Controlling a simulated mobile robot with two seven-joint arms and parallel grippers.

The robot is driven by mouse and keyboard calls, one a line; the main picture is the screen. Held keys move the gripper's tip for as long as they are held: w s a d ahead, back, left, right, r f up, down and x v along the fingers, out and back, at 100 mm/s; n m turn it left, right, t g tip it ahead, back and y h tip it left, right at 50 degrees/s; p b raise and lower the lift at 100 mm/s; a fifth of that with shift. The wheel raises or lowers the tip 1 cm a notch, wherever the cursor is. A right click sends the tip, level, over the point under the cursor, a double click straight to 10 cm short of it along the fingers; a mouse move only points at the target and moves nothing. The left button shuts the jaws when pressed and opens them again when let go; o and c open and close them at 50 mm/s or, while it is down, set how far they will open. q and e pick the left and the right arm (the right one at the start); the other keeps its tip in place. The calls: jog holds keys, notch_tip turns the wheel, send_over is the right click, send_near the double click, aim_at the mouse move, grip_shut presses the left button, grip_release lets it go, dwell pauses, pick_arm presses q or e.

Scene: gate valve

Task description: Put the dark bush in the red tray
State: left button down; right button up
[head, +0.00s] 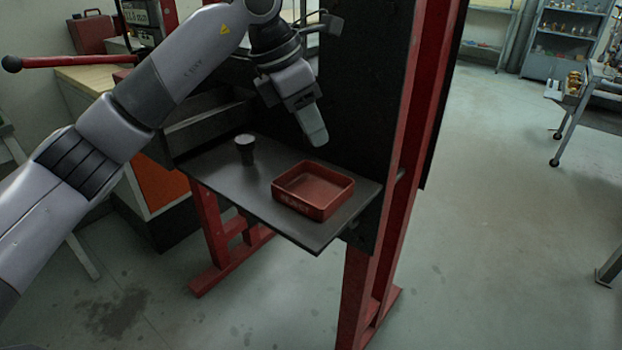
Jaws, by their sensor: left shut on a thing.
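A dark bush (245,149), small and black with a wider top rim, stands upright on the dark shelf (225,178), left of the tray. The red tray (313,205) sits on the same shelf towards its right end, and its visible inside looks empty. My left gripper (314,132) points down above the back of the tray, to the right of the bush and apart from it. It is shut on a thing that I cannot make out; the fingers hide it. My right gripper is not in view.
A red upright frame (395,170) with a dark panel (362,100) rises behind and right of the tray. A red bar (75,62) crosses at upper left. A workbench (90,78) stands behind my left arm. The floor at right is open.

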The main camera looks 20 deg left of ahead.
aim_at(319, 193)
pick_arm(q)
notch_tip(319, 193, down, 10)
jog(key=shift+f, duration=0.15)
dwell(0.3)
jog(key=shift+f, duration=0.2)
jog(key=c, duration=0.8)
grip_release()
jog(key=shift+r, duration=0.1)
jog(key=shift+r, duration=0.1)
